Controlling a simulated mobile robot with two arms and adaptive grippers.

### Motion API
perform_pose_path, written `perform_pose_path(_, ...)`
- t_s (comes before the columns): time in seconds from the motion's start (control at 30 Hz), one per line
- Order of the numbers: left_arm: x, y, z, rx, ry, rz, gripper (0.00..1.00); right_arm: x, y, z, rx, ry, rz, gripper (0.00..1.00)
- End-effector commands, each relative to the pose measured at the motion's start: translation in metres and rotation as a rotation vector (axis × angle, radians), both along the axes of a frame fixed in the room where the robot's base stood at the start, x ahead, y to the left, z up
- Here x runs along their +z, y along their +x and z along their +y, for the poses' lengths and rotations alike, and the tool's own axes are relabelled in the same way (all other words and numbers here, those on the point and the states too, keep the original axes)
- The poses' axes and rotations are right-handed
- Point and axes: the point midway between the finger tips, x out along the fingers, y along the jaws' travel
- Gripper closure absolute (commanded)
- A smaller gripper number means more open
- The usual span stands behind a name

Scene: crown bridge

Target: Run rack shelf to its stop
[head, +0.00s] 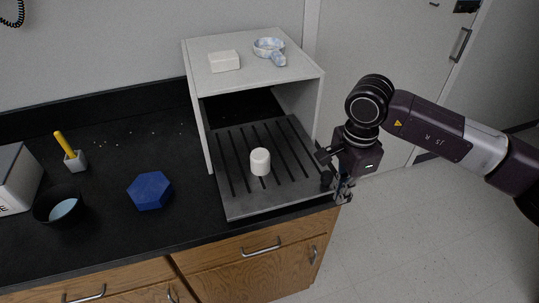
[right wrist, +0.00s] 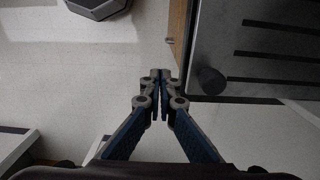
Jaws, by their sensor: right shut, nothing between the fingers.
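The rack shelf (head: 240,207) is a dark grey slotted plate. It sticks out of the front of an open white housing (head: 198,125) on the black counter. A white cylinder (head: 260,162) stands upright on its slats. My right gripper (head: 343,197) is shut and empty, just off the shelf's front right corner. In the right wrist view the shut fingertips (right wrist: 160,75) are over the floor. The shelf (right wrist: 270,22) shows to their right there, with a dark round knob (right wrist: 210,80) near its corner. I cannot tell whether the fingers touch the shelf. My left gripper is not in view.
A white block (head: 224,61) and a marbled dish (head: 268,47) sit on the housing's top. A blue hexagonal block (head: 150,191), a black bowl (head: 57,207) and a holder with a yellow handle (head: 74,160) stand left on the counter. Open floor lies to the right.

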Motion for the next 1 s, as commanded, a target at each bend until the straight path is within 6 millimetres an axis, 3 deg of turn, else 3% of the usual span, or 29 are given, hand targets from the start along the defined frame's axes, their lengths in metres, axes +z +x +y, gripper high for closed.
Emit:
perform_pose_path(0.27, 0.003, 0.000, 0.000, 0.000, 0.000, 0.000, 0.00, 0.008, -0.002, -0.001, 0.001, 0.001, -0.002, 1.00)
perform_pose_path(1.0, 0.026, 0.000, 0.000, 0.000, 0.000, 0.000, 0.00, 0.067, -0.002, 0.000, 0.001, 0.001, -0.001, 1.00)
